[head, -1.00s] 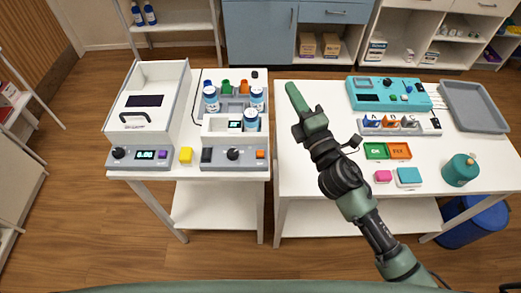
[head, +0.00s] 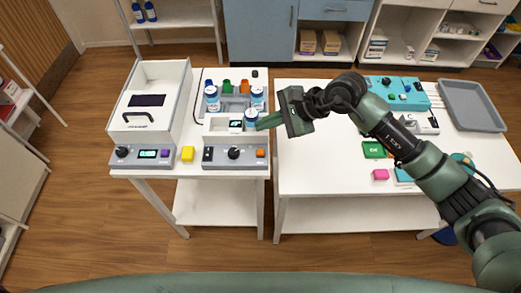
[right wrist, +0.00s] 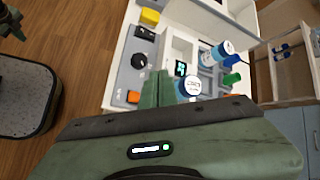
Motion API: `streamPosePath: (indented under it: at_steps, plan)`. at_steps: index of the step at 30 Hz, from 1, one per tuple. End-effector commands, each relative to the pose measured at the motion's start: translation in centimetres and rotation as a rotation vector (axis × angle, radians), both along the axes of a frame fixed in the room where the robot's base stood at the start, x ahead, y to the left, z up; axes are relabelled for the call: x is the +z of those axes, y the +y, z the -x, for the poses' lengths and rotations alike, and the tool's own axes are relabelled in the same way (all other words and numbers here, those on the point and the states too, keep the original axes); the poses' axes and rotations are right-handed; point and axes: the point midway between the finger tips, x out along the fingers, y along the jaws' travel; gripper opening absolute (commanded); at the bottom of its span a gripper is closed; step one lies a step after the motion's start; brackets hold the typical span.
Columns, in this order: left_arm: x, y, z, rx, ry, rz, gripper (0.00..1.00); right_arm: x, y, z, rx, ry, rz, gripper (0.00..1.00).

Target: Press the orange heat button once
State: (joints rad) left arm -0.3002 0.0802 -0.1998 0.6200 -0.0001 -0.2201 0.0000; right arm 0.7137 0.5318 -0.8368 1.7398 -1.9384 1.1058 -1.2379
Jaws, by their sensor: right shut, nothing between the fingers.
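The orange button (head: 261,153) sits at the right end of the grey front panel of the right-hand device (head: 216,157) on the left table. It also shows in the right wrist view (right wrist: 133,97), left of my fingers. My right gripper (head: 263,122) is shut and empty. Its tips reach over the device's right edge, above and behind the button in the head view, beside a blue-and-white bottle (head: 251,117). I see no contact with the button. In the right wrist view the shut fingers (right wrist: 157,89) point at the device. My left gripper is not visible in the head view.
A black knob (head: 234,152) is beside the button. A yellow block (head: 187,154) and a white lidded device (head: 152,107) stand left. More bottles (head: 212,99) stand behind. The right table (head: 310,178) has bare space at its left; a pink block (head: 380,174) lies farther right.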

Motion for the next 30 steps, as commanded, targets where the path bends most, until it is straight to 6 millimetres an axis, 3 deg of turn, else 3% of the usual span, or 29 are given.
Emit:
streamPosePath:
  at_steps: [14,27,30]
  plan:
    - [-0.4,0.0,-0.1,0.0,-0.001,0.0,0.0,-0.8,0.1,0.0,-0.002,0.003,-0.005,0.0]
    - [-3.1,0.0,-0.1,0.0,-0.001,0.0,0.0,-6.5,0.1,0.1,-0.002,0.004,-0.007,0.0]
    - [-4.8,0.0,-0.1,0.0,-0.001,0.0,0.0,-8.0,0.1,0.0,-0.001,0.001,-0.006,0.0]
